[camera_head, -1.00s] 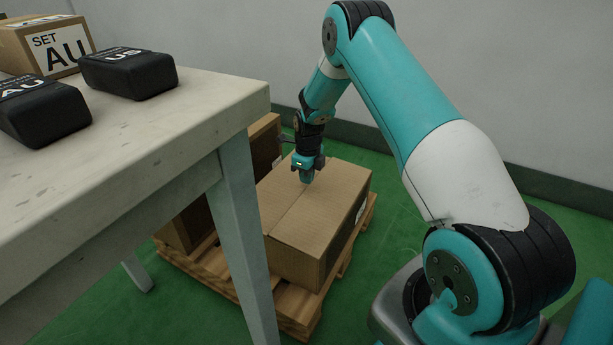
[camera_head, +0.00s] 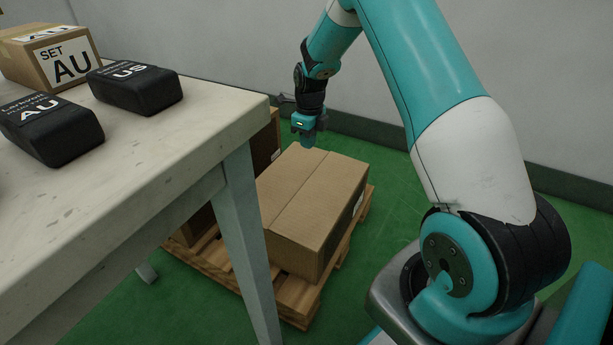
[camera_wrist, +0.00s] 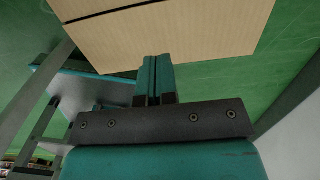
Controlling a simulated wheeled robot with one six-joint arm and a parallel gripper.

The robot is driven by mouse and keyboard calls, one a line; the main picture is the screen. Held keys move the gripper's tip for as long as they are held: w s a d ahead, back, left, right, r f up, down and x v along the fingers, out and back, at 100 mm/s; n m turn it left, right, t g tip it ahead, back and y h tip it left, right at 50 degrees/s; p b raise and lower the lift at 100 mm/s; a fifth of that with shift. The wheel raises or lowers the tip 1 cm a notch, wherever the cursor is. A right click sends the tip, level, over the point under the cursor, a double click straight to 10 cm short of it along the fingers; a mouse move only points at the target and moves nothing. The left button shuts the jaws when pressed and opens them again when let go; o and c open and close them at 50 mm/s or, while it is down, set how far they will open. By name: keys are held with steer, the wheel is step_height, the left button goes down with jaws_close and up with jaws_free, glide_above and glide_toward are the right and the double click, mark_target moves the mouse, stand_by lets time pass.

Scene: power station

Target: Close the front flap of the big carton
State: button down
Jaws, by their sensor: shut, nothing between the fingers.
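The big carton (camera_head: 325,205) is a brown cardboard box on a wooden pallet. Its top flaps lie flat, with a thin seam running between them. In the wrist view the carton top (camera_wrist: 200,30) fills the upper middle, with a dark seam across its upper left. My gripper (camera_head: 308,143) points down above the far part of the carton, apart from it as far as I can see. In the wrist view its two teal fingers (camera_wrist: 156,80) are together with nothing between them.
The wooden pallet (camera_head: 291,304) rests on a green floor. Another brown box (camera_head: 266,147) stands behind the table leg. The light table (camera_head: 150,150) at the left holds a black US case (camera_head: 135,90), a black AU case (camera_head: 50,130) and a SET AU carton (camera_head: 50,60). A grey wall stands behind.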

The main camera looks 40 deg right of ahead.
mark_target(307, 185)
steer(key=f+b, duration=0.4)
steer(key=f, duration=0.3)
steer(key=f+b, duration=0.4)
steer(key=f, duration=0.3)
steer(key=shift+w+a+f, duration=0.15)
steer(key=shift+w+f, duration=0.05)
steer(key=shift+f, duration=0.05)
